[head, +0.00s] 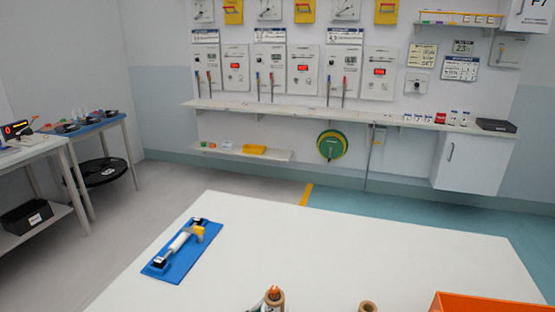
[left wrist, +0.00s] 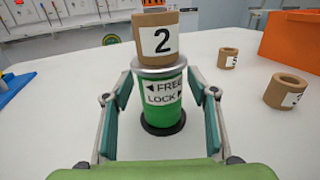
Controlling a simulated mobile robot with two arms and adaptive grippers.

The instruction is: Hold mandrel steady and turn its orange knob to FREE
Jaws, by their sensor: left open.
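The mandrel (left wrist: 164,117) stands upright in the left wrist view. It has a green body, a dark round base and a white label reading FREE and LOCK with arrows. A brown cardboard core (left wrist: 157,38) marked 2 sits on top of it. The orange knob (head: 274,292) shows above the core at the bottom edge of the head view; an orange patch shows at the top of the wrist view. My left gripper (left wrist: 160,88) is open, with one finger on each side of the green body; contact cannot be told. My right gripper is not in view.
Two more cardboard cores (left wrist: 228,58) (left wrist: 287,91) stand to the right on the white table (head: 400,255). An orange bin (head: 490,303) is at the right edge. A blue board (head: 183,252) with a white roller lies at the left. The table's middle is clear.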

